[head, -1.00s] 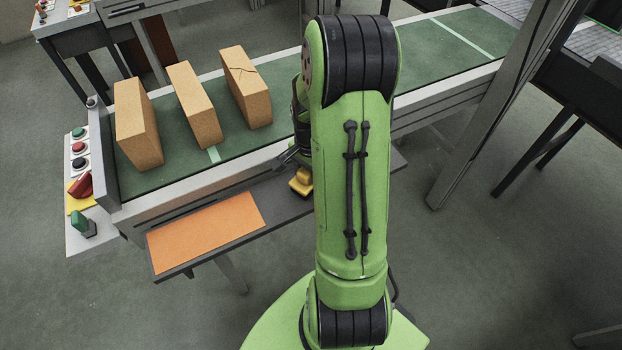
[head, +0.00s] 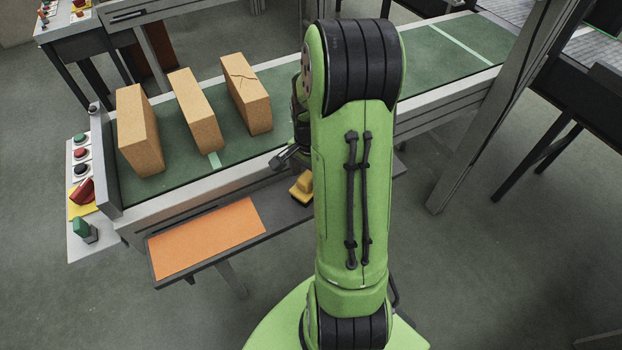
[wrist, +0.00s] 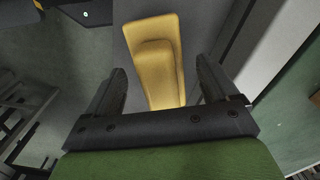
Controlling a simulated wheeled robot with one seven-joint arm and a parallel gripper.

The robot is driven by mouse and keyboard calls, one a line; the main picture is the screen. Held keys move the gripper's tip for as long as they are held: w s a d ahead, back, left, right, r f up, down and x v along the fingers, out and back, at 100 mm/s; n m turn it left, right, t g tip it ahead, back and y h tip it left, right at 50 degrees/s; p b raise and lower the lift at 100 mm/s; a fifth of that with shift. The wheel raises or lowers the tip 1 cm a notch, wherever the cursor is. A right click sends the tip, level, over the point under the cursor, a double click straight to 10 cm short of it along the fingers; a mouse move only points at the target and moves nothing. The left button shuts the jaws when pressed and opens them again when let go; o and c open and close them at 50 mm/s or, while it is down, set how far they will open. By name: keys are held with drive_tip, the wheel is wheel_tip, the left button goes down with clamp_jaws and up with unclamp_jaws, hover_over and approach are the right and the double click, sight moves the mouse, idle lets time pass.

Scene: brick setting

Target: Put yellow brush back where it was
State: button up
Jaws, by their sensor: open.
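The yellow brush (head: 302,188) rests on the dark grey shelf along the front of the conveyor, partly hidden by my arm in the head view. In the wrist view the brush (wrist: 156,58) lies lengthwise ahead of my gripper, its near end between the two fingers. My gripper (wrist: 160,85) is open, with a finger on each side and a gap between each finger and the brush. In the head view my gripper (head: 282,160) shows only in part, just above and left of the brush. I cannot tell its exact height over the shelf.
An orange panel (head: 207,239) covers the left part of the shelf (head: 283,212). Three bricks stand on the green conveyor (head: 300,100), the right one (head: 247,92) cracked. A control box with buttons (head: 82,160) is at the left end. A grey post (head: 480,125) rises at right.

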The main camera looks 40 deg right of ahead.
wheel_tip(320, 180, up, 9)
drive_tip(key=shift+r+p, duration=0.2)
drive_tip(key=shift+p, duration=1)
drive_tip(key=s+a+r+n+t+h, duration=0.1)
drive_tip(key=s+a+r+n+t, duration=0.2)
drive_tip(key=a+r+n, duration=0.75)
drive_tip(key=s+a+r+n+t+y, duration=0.1)
drive_tip(key=s+a+n+t, duration=0.1)
drive_tip(key=s+a+n, duration=0.4)
drive_tip(key=s+a, duration=0.2)
drive_tip(key=a, duration=0.1)
drive_tip(key=shift+r+t, duration=0.3)
drive_tip(key=shift+r, duration=0.05)
